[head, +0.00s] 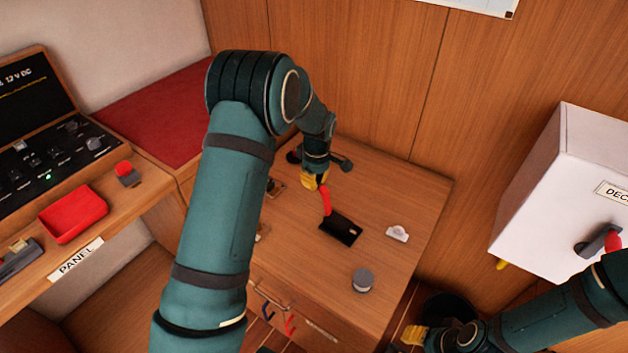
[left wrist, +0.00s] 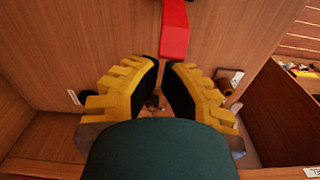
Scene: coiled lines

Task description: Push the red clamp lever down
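The red clamp lever (head: 327,203) rises at a tilt from a black clamp base (head: 341,230) on the wooden bench top. My left gripper (head: 317,183) is at the upper end of the lever in the head view. In the left wrist view the red lever (left wrist: 174,32) lies just beyond the fingertips (left wrist: 162,62). The fingertips are almost together, with nothing seen between them; whether they touch the lever is unclear. My right gripper (head: 413,337) is low in the head view, away from the clamp, partly cut off, its fingers not clear.
A grey round knob or puck (head: 362,280) and a small white fitting (head: 397,233) are on the bench top near the clamp. A white box (head: 560,190) with a red-tipped lever is on the right. A red tray (head: 74,213) stands by the panel on the left.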

